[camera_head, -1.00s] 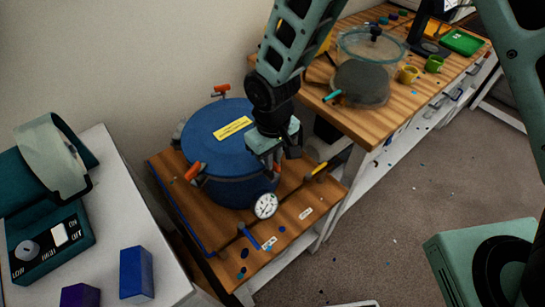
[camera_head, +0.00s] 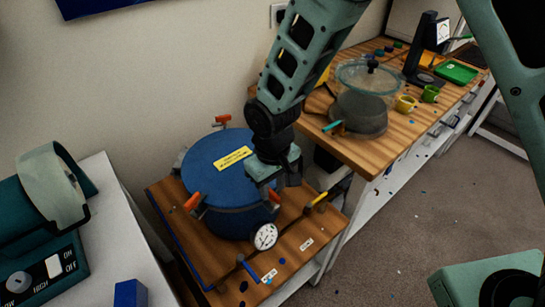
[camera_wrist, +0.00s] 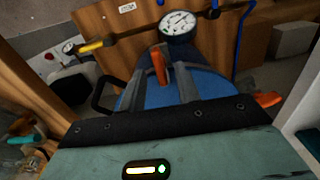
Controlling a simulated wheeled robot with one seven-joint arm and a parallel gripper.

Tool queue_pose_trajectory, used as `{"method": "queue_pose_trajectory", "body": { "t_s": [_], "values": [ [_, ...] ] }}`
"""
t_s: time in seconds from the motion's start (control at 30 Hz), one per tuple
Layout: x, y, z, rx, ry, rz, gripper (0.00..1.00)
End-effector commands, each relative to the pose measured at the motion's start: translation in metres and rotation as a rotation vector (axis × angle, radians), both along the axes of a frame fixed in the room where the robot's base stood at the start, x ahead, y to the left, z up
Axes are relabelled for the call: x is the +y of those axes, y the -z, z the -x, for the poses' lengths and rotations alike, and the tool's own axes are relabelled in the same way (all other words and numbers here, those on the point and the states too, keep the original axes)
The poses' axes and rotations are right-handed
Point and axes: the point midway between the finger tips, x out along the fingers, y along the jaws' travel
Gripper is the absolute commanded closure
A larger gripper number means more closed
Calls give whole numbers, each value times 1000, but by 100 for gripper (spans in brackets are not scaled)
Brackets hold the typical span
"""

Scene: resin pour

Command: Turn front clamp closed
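A blue round pressure pot (camera_head: 212,160) with a yellow label stands on a wooden bench. Orange-handled clamps sit around its rim, one at the back (camera_head: 222,119) and one at the left (camera_head: 193,201). My gripper (camera_head: 283,182) is at the pot's right front rim, pointing down. In the wrist view, my gripper (camera_wrist: 160,72) is open, its two grey fingers on either side of an orange clamp handle (camera_wrist: 158,66), with gaps visible. This clamp is near the dial gauge (camera_wrist: 178,26); in the head view my gripper mostly hides it. Another orange handle (camera_wrist: 268,100) shows at the right.
The gauge (camera_head: 265,236) and a pipe with a yellow-handled valve (camera_head: 319,199) and a blue-handled valve (camera_head: 247,268) lie close in front of the pot. A glass chamber (camera_head: 362,95) stands on the bench behind right. A white table (camera_head: 112,240) is at left.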

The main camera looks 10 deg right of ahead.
Motion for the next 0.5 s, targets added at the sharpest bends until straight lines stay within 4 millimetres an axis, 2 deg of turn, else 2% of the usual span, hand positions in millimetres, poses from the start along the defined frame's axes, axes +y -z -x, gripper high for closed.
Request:
{"method": "queue_pose_trajectory", "body": {
  "t_s": [0.5],
  "values": [
    [1, -114, -1, -6, 1, -5, 67]
  ]
}}
